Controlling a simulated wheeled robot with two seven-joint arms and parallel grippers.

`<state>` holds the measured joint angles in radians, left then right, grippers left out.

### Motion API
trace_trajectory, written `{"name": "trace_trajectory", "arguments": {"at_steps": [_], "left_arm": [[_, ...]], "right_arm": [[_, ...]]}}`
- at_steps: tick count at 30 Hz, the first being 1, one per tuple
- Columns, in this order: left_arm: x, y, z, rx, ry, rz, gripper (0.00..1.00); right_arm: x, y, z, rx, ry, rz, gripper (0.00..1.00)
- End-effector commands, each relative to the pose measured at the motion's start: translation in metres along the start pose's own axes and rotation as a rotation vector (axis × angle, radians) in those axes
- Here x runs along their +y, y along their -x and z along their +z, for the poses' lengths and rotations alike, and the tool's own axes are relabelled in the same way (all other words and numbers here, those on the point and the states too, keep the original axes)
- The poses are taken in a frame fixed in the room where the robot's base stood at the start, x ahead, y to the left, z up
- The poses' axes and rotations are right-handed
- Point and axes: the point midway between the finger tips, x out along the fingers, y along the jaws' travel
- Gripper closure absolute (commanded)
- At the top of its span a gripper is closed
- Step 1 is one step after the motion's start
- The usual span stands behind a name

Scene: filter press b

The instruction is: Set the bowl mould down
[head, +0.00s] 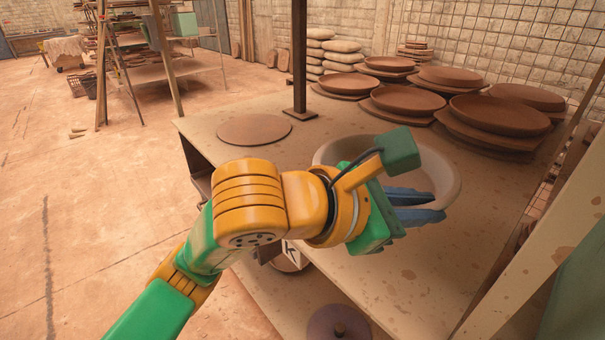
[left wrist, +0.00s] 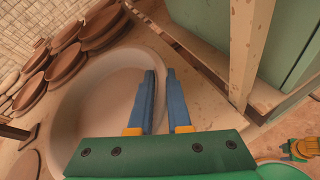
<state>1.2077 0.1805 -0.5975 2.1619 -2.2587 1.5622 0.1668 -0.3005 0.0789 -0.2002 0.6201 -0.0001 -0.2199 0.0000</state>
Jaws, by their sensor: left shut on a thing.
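The bowl mould (head: 438,168) is a wide, cream-white bowl at the middle right of the head view, over the pale tabletop (head: 375,295). My left gripper (head: 438,206) is shut on its near rim, with blue fingers. In the left wrist view the bowl mould (left wrist: 105,95) lies left of centre, and its rim passes between the two fingers of my left gripper (left wrist: 161,72). The bowl looks about level. My arm hides its near left side and its underside, so I cannot tell whether it touches the table. My right gripper is not in view.
A flat brown disc (head: 254,130) lies on the table's left part, near a dark post (head: 299,60). Stacked brown dishes (head: 500,115) fill the far right. Pale sacks (head: 343,56) are piled behind. The near tabletop is bare. A wooden post (left wrist: 248,45) stands close by.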

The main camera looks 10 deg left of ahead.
Motion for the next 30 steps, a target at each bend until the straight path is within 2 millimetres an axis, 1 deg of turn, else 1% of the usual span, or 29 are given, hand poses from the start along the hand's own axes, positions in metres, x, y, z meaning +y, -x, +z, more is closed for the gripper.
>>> {"name": "trace_trajectory", "arguments": {"at_steps": [2,5,11,12,16,20,21,25,27,30], "left_arm": [[0.006,-0.003,-0.003,0.003,0.006,0.009,1.0],[0.026,-0.009,-0.018,0.008,0.014,0.01,1.0],[0.077,-0.025,-0.061,0.007,0.014,0.01,1.0],[0.079,-0.031,-0.075,0.006,0.014,0.006,1.0],[0.091,-0.043,-0.105,0.003,0.01,0.008,1.0],[0.097,-0.049,-0.119,0.001,0.007,0.007,1.0],[0.1,-0.052,-0.126,0.002,0.007,0.008,1.0],[0.092,-0.06,-0.145,0.0,0.008,0.005,1.0],[0.091,-0.062,-0.151,0.0,0.005,0.007,1.0],[0.091,-0.063,-0.152,0.0,0.002,0.009,1.0]], "right_arm": [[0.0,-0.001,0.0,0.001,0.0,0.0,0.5],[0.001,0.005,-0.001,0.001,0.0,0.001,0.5],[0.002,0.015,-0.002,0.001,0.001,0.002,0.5],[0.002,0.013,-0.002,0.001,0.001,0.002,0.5],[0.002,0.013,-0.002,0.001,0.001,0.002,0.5],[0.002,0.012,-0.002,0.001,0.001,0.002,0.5],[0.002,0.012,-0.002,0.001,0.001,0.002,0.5],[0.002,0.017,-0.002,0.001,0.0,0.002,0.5],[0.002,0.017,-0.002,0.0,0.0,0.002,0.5],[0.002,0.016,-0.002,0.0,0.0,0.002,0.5]]}}
